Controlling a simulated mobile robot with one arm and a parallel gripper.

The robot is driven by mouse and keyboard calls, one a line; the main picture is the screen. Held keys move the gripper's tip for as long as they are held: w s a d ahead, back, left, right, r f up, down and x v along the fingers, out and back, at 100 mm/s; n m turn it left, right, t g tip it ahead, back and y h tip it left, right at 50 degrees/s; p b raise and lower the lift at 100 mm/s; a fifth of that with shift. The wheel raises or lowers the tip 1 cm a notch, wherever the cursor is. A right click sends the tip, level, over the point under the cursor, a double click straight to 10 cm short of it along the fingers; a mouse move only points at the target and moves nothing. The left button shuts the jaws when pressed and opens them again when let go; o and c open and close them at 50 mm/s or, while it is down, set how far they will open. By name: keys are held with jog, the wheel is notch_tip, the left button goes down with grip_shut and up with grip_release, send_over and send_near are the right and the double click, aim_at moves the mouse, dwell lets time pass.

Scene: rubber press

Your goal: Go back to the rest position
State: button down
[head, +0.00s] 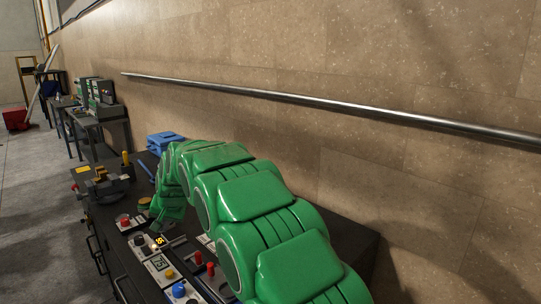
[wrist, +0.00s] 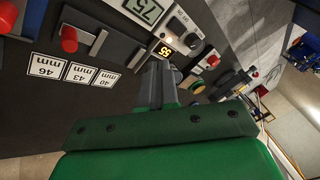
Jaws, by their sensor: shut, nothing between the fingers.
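My green arm reaches from the lower right over the dark workbench (head: 118,201) in the head view. Its end bends down near the control boxes, and the fingertips are mostly hidden there. In the wrist view my gripper (wrist: 161,82) is shut and empty, its grey fingers together above the bench top.
Red-knobbed levers (wrist: 69,38) and white millimetre labels (wrist: 80,72) lie to the left in the wrist view. A vise-like device (head: 107,184) and a blue object (head: 164,140) stand farther along the bench. A wall with a metal rail (head: 300,96) runs along the right.

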jog(key=s+d+r+g+h, duration=0.1)
jog(key=s+d+r, duration=0.2)
jog(key=s+d, duration=0.75)
jog(key=s+d+r+g+h, duration=0.15)
jog(key=s+d+r, duration=0.25)
jog(key=s+d, duration=0.7)
jog(key=s+d+f+g+h, duration=0.1)
jog(key=s+d+f, duration=0.1)
jog(key=s+d, duration=1.1)
jog(key=s+d+f+m+g+h, duration=0.1)
jog(key=s+d+f+g, duration=0.1)
jog(key=s+d, duration=1)
jog(key=shift+s+d+f, duration=0.4)
jog(key=shift+s+f, duration=0.3)
jog(key=shift+s, duration=0.1)
jog(key=shift+w, duration=0.1)
